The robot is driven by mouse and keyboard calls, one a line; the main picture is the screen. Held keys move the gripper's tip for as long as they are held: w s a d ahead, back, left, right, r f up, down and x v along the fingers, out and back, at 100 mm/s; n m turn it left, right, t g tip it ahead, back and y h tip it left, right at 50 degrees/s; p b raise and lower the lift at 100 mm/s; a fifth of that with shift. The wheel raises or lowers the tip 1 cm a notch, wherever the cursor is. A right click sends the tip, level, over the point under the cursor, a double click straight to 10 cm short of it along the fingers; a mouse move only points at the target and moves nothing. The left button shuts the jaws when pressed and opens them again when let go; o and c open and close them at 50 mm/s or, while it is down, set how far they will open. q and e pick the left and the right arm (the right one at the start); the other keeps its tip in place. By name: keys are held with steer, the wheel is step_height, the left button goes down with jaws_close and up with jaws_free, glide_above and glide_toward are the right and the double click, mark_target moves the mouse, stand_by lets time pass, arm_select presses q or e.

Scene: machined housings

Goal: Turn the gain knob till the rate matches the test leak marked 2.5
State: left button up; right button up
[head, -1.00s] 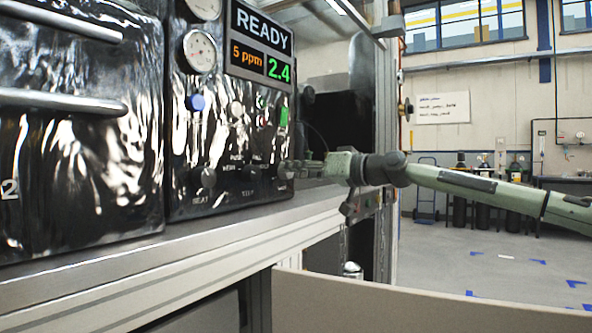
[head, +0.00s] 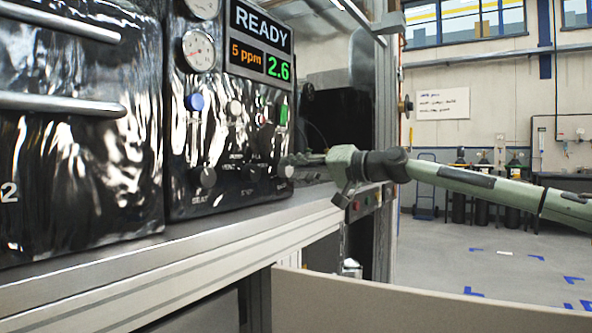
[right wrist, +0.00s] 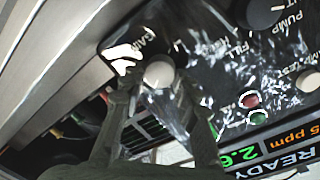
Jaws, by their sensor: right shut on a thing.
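The gain knob (right wrist: 158,75) is a pale round knob on the black panel, under a label whose letters read "GAIN" in the right wrist view. My right gripper (right wrist: 157,97) is shut on it, one finger on either side. In the head view my right gripper (head: 300,162) reaches in from the right to the panel's lower right corner, where the knob (head: 286,170) partly shows. The display (head: 261,57) reads READY, 5 ppm in orange and 2.6 in green. I see no test leak marked 2.5. My left gripper is not in view.
A metal ledge (head: 170,250) runs below the panel. Gas cylinders (head: 484,172) stand far back right.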

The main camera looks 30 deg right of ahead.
steer(key=o, duration=1.2)
steer(key=shift+c, duration=0.2)
steer(key=shift+s+d+r, duration=0.1)
steer(key=shift+s+d, duration=0.1)
steer(key=shift+s, duration=0.25)
steer(key=v, duration=1.1)
